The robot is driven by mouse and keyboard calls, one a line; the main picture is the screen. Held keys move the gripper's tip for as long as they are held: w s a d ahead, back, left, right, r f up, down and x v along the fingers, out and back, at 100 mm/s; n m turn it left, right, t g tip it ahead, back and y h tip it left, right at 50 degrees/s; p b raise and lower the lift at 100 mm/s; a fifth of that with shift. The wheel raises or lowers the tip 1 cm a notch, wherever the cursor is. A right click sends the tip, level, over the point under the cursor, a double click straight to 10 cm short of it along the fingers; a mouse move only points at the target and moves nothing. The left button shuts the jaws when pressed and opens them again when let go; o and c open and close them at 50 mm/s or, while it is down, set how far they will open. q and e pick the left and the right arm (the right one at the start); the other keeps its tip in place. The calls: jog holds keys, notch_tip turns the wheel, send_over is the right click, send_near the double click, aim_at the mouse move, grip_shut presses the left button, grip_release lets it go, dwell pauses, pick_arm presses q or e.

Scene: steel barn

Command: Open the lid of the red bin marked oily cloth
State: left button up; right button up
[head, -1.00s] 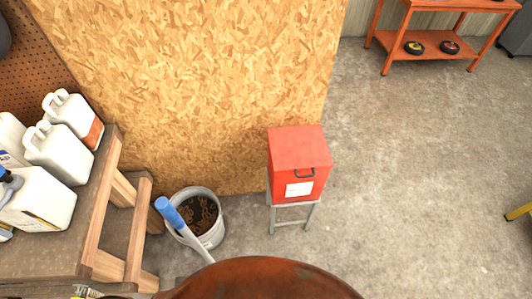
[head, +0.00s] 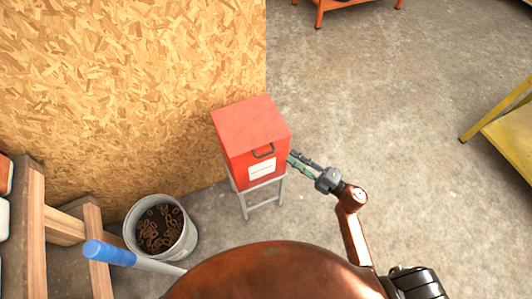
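The red bin (head: 238,158) stands on a grey metal stand (head: 262,196) by the chipboard wall. Its flat red lid (head: 250,124) is shut. A dark handle (head: 264,151) and a white label (head: 262,169) are on its front; the writing is too small to read. My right gripper (head: 297,161) is just to the right of the bin's front, its fingers pointing left towards it. The fingers look parted with nothing between them. I cannot tell whether they touch the bin. My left gripper is not in view.
A bucket of rusty rings (head: 161,226) stands left of the bin, with a blue-handled tool (head: 110,253) in front of it. A wooden bench (head: 36,230) is at the far left. A yellow table (head: 512,138) is at the right. The floor between is clear.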

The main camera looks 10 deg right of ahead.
aim_at(267, 154)
jog(key=a+r+n+g+y, duration=0.1)
jog(key=a+r+n, duration=0.1)
jog(key=a, duration=0.1)
jog(key=a+r+n+g+y+b, duration=0.1)
jog(key=a+n, duration=0.1)
jog(key=a, duration=0.1)
jog(key=w+a+r+n+g, duration=0.1)
jog(key=a+r+n, duration=0.1)
jog(key=a, duration=0.2)
jog(key=shift+r+g+y, duration=0.35)
jog(key=shift+g+y, duration=0.05)
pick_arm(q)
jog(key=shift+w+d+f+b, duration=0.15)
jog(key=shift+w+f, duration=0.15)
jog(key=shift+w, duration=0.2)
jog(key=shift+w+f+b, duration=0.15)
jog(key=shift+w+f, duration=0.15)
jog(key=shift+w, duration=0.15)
pick_arm(e)
jog(key=shift+w+a+r, duration=0.1)
jog(key=shift+w+a, duration=0.05)
jog(key=shift+a, duration=0.15)
jog(key=c, duration=0.7)
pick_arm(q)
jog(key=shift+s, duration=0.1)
pick_arm(e)
grip_shut()
jog(key=shift+d, duration=0.1)
